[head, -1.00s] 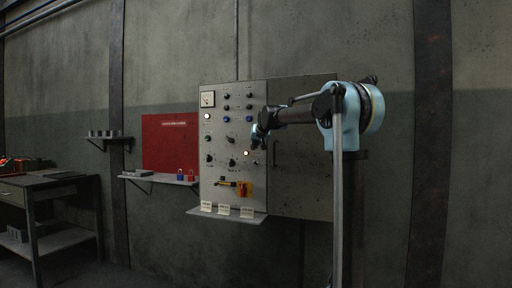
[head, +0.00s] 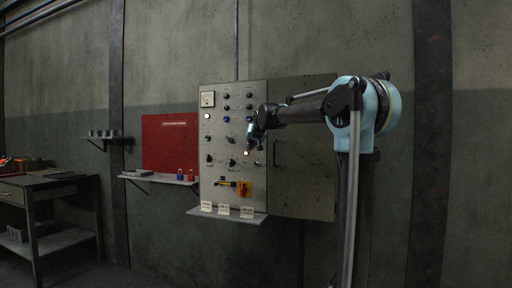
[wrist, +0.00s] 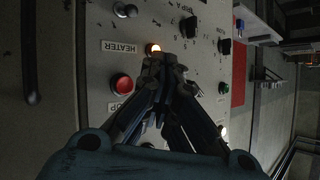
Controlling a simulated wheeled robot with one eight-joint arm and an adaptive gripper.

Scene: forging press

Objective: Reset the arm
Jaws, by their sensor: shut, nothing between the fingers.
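My arm reaches in from the right in the head view. My gripper (head: 250,145) is shut and empty, in front of the grey control panel (head: 218,133). In the wrist view the closed fingertips (wrist: 163,60) are just beside a glowing amber lamp (wrist: 153,48), near the HEATER label (wrist: 121,47). A red button (wrist: 122,83) is beside the fingers, with a partly hidden label. I cannot tell whether the fingertips touch the panel. The fingers and palm hide part of the panel.
The panel has several knobs, a gauge (head: 207,99) and a red-and-yellow switch (head: 244,188). A ledge (head: 228,215) with white tags juts out below. A shelf (head: 158,179) with padlocks, a red board (head: 170,143) and a workbench (head: 45,190) are to the left.

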